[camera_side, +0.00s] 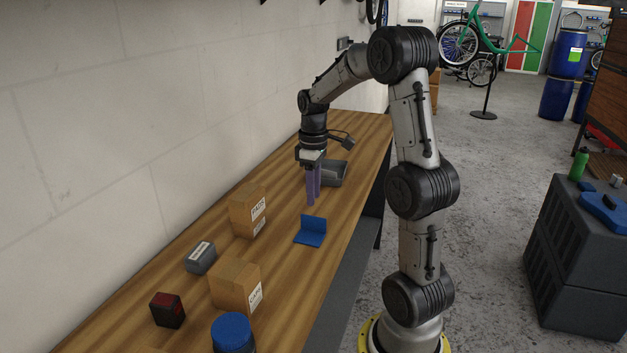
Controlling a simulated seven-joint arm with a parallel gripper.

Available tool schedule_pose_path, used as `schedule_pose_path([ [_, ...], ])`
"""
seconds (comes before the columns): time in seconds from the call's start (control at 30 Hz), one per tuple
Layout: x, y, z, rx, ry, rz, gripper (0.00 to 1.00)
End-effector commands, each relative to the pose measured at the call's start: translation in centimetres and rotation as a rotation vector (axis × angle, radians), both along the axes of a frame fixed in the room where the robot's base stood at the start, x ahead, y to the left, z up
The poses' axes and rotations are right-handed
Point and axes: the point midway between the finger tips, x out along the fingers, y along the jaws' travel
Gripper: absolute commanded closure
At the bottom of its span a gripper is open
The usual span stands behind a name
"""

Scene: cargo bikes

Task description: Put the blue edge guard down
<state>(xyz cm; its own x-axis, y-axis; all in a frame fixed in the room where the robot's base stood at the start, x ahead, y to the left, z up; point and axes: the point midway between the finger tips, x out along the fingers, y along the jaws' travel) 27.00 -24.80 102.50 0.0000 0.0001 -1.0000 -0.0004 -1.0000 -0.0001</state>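The blue edge guard (311,231) is an L-shaped piece with a flat flange and an upright flange. It rests on the wooden workbench, near its front edge. My gripper (314,198) points down above the bench, beyond the guard in this view and apart from it. Its two purple fingers look close together, one partly behind the other. I see nothing held between them, but the angle hides how wide the gap is.
On the workbench (150,262) stand two cardboard boxes (246,212) (234,284), a grey box (200,257), a dark red-and-black box (167,310) and a blue-lidded container (232,332). A grey bin (336,173) sits behind my gripper. Bare wood surrounds the guard.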

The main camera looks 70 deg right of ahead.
Motion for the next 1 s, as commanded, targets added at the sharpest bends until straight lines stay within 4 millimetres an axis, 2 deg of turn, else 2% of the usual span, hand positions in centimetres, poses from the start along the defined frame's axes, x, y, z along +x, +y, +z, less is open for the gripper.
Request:
schedule_pose_path([
  [0.1, 0.1, -0.1, 2.0, -0.003, -0.003, 0.0, 0.65],
  [0.27, 0.0, 0.0, 3.3, -0.001, -0.002, 0.0, 0.65],
  [0.37, 0.1, 1.0, 4.1, -0.011, -0.013, 0.004, 0.65],
  [0.47, 0.2, 3.9, 5.4, -0.036, -0.046, 0.01, 0.65],
  [0.63, -1.1, 11.6, 7.7, -0.083, -0.16, 0.015, 0.65],
  [0.8, -4.5, 18.4, 8.5, -0.086, -0.296, 0.015, 0.65],
  [0.9, -6.7, 21.3, 8.2, -0.067, -0.371, 0.014, 0.65],
  [1.0, -8.5, 23.1, 7.6, -0.04, -0.431, 0.011, 0.65],
])
